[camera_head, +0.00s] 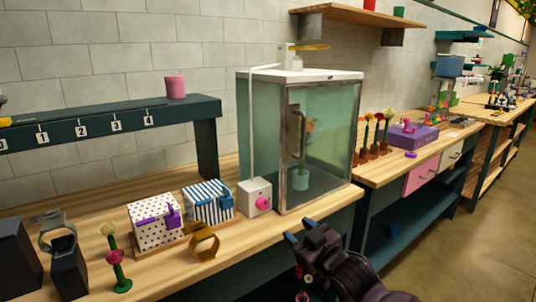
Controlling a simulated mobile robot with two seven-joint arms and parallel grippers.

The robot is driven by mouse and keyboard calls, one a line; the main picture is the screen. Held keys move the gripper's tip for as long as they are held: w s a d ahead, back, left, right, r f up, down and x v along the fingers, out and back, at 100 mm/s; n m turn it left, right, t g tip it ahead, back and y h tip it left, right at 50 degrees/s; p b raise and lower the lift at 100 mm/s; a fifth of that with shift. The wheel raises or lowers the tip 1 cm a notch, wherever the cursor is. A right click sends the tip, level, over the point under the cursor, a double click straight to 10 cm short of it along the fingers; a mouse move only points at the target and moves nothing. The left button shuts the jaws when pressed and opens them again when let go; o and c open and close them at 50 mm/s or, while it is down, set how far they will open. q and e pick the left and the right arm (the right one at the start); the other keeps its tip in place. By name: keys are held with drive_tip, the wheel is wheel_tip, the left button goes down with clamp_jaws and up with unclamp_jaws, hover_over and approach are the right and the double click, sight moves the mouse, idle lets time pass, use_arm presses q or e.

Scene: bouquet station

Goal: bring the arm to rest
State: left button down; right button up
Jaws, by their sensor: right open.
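My right gripper (300,232) is in the lower middle, in front of the bench's front edge. Its two blue fingertips are apart with nothing between them. They point up and left toward the glass cabinet and look clear of it. My right arm (348,278) comes in from the bottom right. My left gripper is not in view.
The glass cabinet (326,150) stands on the wooden bench (235,245), with a white box (256,196) with a pink knob beside it. A dotted box (153,218), a striped box (208,203) and flowers (120,272) stand left. Floor at right is clear.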

use_arm(q)
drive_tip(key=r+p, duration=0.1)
drive_tip(key=p, duration=0.1)
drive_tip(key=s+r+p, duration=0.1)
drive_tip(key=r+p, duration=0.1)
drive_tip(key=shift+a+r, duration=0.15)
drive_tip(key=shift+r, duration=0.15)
use_arm(e)
drive_tip(key=s+d+f+m+g+h, duration=0.1)
drive_tip(key=s+d+f+m+h, duration=0.2)
drive_tip(key=s, duration=1)
drive_tip(key=s+d+f+m+g+h, duration=0.2)
drive_tip(key=s+d+f+m+h, duration=0.1)
drive_tip(key=s+d+f, duration=0.7)
drive_tip(key=s+d+f+m+g+h, duration=0.1)
drive_tip(key=s+d+f+m+h, duration=0.1)
drive_tip(key=s+d+f, duration=0.4)
drive_tip(key=s+f+h, duration=0.1)
drive_tip(key=s+f, duration=0.3)
drive_tip(key=s, duration=0.6)
drive_tip(key=shift+d+m+h, duration=0.15)
drive_tip(key=shift+m+h, duration=0.15)
drive_tip(key=shift+m, duration=0.1)
